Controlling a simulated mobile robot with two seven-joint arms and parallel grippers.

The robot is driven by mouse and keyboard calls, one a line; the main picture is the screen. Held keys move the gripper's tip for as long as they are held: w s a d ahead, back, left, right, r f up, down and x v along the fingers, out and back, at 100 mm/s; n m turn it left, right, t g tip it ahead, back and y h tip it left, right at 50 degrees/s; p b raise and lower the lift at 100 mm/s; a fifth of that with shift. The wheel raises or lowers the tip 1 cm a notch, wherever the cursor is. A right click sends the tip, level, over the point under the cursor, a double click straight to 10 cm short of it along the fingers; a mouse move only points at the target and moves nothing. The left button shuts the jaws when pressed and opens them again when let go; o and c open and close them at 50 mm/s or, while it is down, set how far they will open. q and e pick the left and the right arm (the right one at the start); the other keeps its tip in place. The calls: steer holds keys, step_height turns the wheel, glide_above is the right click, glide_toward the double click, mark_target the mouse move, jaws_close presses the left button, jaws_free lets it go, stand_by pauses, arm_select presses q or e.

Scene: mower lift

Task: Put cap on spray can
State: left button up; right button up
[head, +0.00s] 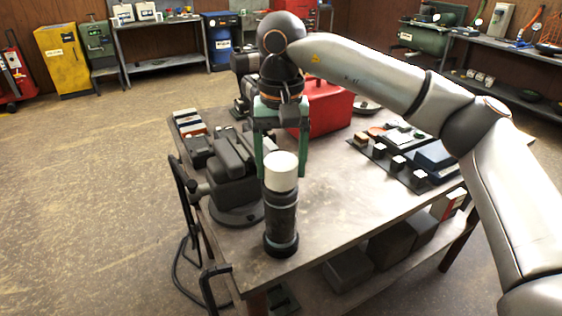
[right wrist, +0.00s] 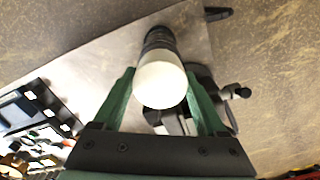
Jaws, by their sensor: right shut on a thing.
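A dark spray can (head: 281,222) stands upright near the front edge of the workbench. A white cap (head: 282,170) is lined up over its top; I cannot tell whether it is seated or only just above. My right gripper (head: 282,170) points down with its green fingers on either side of the cap, shut on it. In the right wrist view the cap (right wrist: 162,85) is between the green fingers (right wrist: 160,82), with the can (right wrist: 159,39) beyond it, partly hidden. My left gripper is in neither view.
A grey vise (head: 232,172) stands close left of the can. A red toolbox (head: 325,108) is behind the gripper. Small blocks and a dark tray (head: 392,165) lie to the right. The bench top (head: 330,215) right of the can is clear.

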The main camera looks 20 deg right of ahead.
steer(key=shift+r, duration=0.2)
steer(key=shift+r+p, duration=0.6)
steer(key=shift+p, duration=0.15)
stand_by(0.7)
steer(key=shift+f+b, duration=0.65)
steer(key=shift+f, duration=0.6)
stand_by(0.4)
steer(key=o, duration=1)
steer(key=shift+o, duration=0.2)
